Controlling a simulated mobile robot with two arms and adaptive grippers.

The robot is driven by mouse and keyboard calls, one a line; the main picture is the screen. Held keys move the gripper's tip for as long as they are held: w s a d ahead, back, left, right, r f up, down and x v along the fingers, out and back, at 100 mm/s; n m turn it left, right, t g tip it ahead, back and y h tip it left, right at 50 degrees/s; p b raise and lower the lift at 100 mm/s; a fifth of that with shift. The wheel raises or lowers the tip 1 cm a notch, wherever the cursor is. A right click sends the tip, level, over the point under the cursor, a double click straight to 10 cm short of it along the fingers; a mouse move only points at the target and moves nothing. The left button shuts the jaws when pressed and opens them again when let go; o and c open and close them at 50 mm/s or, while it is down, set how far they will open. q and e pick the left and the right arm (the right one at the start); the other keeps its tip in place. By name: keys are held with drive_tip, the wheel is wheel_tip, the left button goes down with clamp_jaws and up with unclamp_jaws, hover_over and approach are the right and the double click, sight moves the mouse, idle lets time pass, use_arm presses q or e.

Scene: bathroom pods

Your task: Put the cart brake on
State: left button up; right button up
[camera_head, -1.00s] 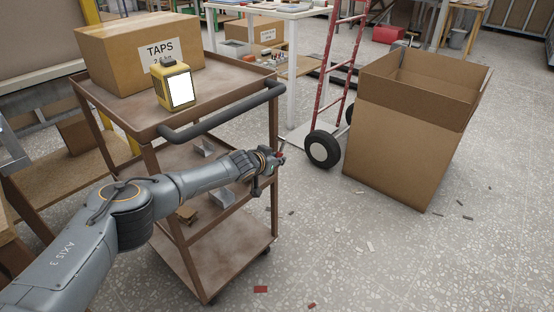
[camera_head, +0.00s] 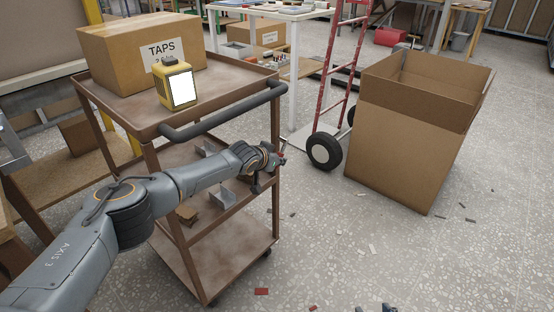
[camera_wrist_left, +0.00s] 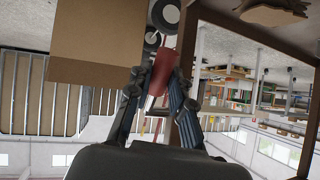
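The brown cart (camera_head: 225,245) stands left of centre in the head view, with a dark push handle (camera_head: 225,110). A small red lever (camera_head: 282,154) shows by its near right post. I take it for the brake lever. My left gripper (camera_head: 274,158) is at this lever. In the left wrist view the red lever (camera_wrist_left: 163,72) lies between the two converging fingers (camera_wrist_left: 158,80), which look closed on it. Its lower end is partly hidden by the fingers. A dark piece at the bottom edge, likely my right gripper (camera_head: 376,308), barely shows; its fingers cannot be made out.
A TAPS box (camera_head: 120,60) and a yellow device (camera_head: 176,86) stand on the cart top. A large open carton (camera_head: 405,150) and a red hand truck (camera_head: 335,75) with black wheels stand to the right. Small debris lies on the otherwise clear floor in front.

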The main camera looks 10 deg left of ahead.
use_arm(q)
drive_tip(key=shift+o, duration=0.5)
drive_tip(key=v, duration=1.2)
drive_tip(key=shift+f, duration=0.1)
